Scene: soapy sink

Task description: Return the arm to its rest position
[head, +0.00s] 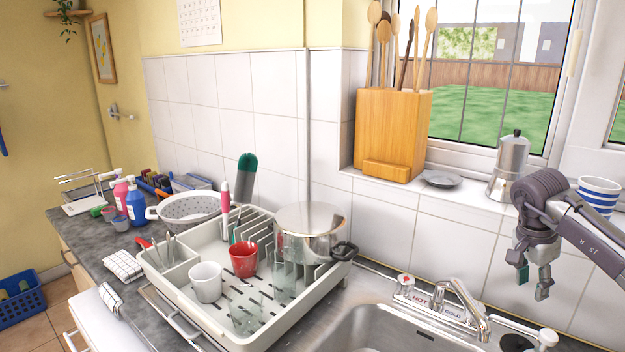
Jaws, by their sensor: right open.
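My right gripper (533,284) hangs at the right side of the head view, above the right end of the sink (400,335). Its fingers point down, are apart, and hold nothing. My left gripper is not in view.
A dish rack (260,335) holds a red cup (243,260), a white cup (206,282), glasses and a steel pot (310,232). The tap (462,305) stands left of my gripper. A moka pot (509,166) and striped cup (598,195) stand on the sill close by.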

